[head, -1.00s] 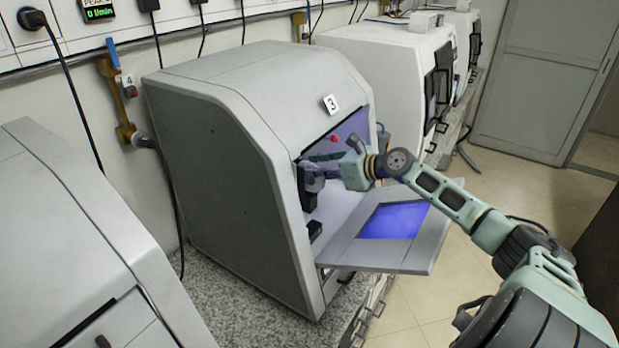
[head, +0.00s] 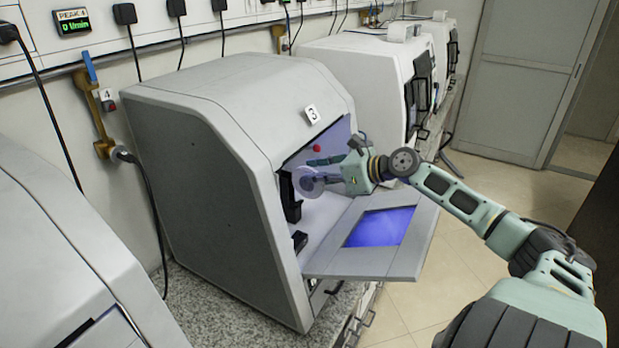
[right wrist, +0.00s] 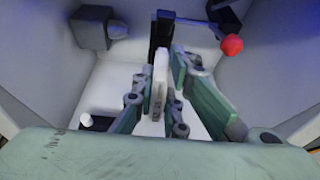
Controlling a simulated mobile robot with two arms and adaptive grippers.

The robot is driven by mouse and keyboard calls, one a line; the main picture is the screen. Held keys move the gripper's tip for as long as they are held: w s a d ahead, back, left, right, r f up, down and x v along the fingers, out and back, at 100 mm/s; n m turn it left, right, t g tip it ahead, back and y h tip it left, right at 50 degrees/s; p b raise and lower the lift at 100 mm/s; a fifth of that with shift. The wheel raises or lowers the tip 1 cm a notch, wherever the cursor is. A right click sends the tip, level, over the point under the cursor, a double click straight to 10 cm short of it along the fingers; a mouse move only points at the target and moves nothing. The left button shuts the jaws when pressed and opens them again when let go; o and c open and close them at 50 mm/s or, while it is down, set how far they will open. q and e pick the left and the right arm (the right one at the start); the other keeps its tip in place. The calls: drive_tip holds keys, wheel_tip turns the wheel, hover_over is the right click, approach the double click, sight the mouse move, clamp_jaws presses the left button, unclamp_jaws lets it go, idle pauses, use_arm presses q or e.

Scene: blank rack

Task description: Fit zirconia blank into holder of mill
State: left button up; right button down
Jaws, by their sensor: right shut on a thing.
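The mill marked 3 (head: 215,150) stands on the counter with its front door (head: 411,262) folded down. My right gripper (head: 328,176) reaches into the open chamber from the right. It is shut on the white zirconia blank (head: 306,181), a disc. In the right wrist view the blank (right wrist: 159,85) shows edge-on between the green fingers of the right gripper (right wrist: 164,88). The dark holder (head: 290,198) is inside the chamber at the left; it also shows in the right wrist view (right wrist: 161,30). The blank's far edge is at the holder; I cannot tell whether it is seated. My left gripper is not in view.
A red knob (right wrist: 232,46) and a grey spindle block (right wrist: 92,27) are inside the chamber near the gripper. Other mills stand behind (head: 365,80) and at the front left (head: 60,270). Floor is clear at the right.

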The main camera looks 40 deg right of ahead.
drive_tip(key=r+v, duration=0.1)
drive_tip(key=v, duration=0.9)
drive_tip(key=w+a+f+b, duration=0.1)
drive_tip(key=w+f, duration=0.3)
drive_tip(key=f, duration=0.1)
drive_tip(key=shift+a, duration=0.15)
drive_tip(key=shift+r+p+x, duration=0.15)
drive_tip(key=shift+p+x, duration=0.4)
drive_tip(key=shift+x, duration=0.9)
drive_tip(key=shift+r+p+x, duration=0.15)
drive_tip(key=shift+p+x, duration=0.35)
drive_tip(key=shift+x, duration=0.95)
drive_tip(key=shift+w, duration=0.15)
